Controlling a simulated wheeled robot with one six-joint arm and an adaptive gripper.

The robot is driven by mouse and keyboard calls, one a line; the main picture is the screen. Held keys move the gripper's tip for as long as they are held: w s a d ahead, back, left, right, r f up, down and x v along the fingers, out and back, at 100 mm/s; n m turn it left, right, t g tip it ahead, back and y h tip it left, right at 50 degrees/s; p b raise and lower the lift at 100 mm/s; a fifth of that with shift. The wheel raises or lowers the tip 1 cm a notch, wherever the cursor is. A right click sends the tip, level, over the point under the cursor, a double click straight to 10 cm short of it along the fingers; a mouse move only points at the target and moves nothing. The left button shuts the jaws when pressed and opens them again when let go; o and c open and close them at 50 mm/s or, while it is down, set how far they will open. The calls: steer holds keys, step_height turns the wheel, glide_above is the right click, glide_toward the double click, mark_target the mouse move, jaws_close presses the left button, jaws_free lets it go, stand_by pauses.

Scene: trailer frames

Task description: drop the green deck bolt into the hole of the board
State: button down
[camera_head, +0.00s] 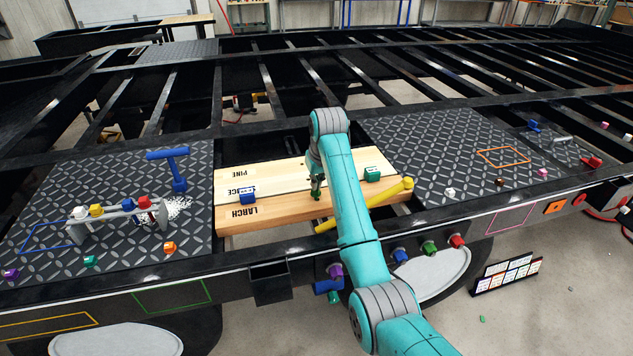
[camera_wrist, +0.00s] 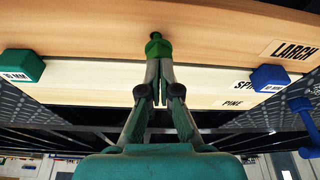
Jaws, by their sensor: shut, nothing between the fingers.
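In the head view my gripper (camera_head: 316,187) points down over the boards, with the larch board (camera_head: 285,213) in front and the pine board (camera_head: 275,176) at the back.
A blue block (camera_head: 248,195) and a green block (camera_head: 372,174) sit on the boards either side of my gripper. A yellow bar (camera_head: 365,205) lies at the right. A rack with coloured bolts (camera_head: 118,212) and a blue T-handle tool (camera_head: 177,170) stand on the left plate.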

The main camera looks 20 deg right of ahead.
steer(key=shift+f, duration=0.4)
steer(key=shift+r, duration=0.1)
steer(key=shift+r, duration=1.65)
steer(key=v, duration=0.7)
steer(key=shift+s+f, duration=0.1)
steer(key=shift+f, duration=0.05)
steer(key=shift+s+x, duration=0.15)
steer(key=shift+x, duration=2.2)
steer(key=shift+s+x, duration=0.15)
steer(key=shift+x, duration=2.15)
steer(key=shift+s+f, duration=0.1)
steer(key=shift+f, duration=0.35)
